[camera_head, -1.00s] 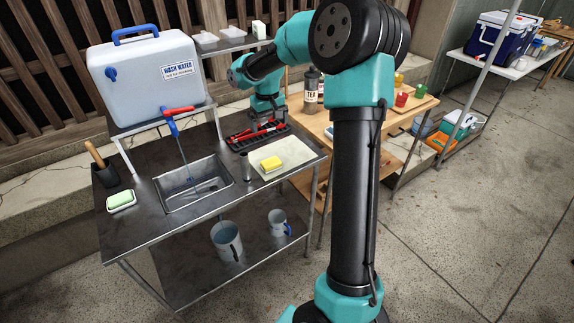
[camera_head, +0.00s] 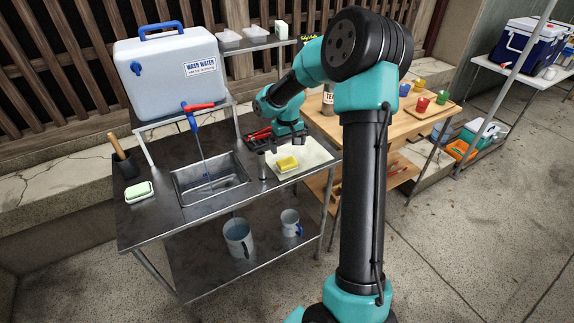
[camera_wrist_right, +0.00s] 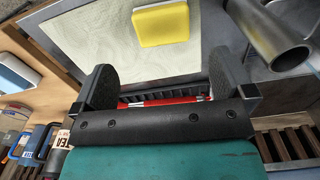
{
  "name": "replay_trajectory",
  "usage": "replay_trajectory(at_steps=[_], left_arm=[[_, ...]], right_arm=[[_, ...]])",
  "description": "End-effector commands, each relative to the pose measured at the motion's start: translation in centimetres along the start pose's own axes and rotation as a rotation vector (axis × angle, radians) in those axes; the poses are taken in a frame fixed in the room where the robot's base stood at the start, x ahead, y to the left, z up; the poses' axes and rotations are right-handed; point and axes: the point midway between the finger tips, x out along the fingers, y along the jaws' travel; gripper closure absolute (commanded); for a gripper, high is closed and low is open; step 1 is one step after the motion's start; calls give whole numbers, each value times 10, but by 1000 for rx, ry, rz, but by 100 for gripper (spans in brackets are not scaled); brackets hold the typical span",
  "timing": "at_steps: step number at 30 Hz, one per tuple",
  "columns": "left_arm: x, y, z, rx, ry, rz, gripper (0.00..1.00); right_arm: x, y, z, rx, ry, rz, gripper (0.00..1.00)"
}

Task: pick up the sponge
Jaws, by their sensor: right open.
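The yellow sponge (camera_head: 287,163) with a white layer lies on a pale cloth or mat (camera_head: 318,156) at the right end of the steel sink table. In the right wrist view the sponge (camera_wrist_right: 160,25) sits beyond and between my open fingers, not touching them. My right gripper (camera_wrist_right: 163,72) is open and empty. In the head view my right gripper (camera_head: 290,138) is just behind the sponge, over a dark tray with red-handled tools (camera_head: 258,136); its fingers are hard to make out there. My left gripper is not in view.
A metal cylinder (camera_head: 262,165) stands left of the sponge, and the sink basin (camera_head: 210,180) is farther left. A green and white block (camera_head: 139,191) lies at the table's left.

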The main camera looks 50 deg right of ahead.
Motion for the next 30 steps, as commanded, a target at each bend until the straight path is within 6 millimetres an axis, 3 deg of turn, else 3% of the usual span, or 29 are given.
replay_trajectory(at_steps=[6, 20, 30], left_arm=[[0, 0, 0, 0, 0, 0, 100], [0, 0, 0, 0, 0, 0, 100], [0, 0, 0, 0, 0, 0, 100]], right_arm=[[29, 0, 0, 0, -2, 0, 0], [36, -1, 1, 0, -2, 0, 0], [78, -3, 3, 0, -3, 0, 0]])
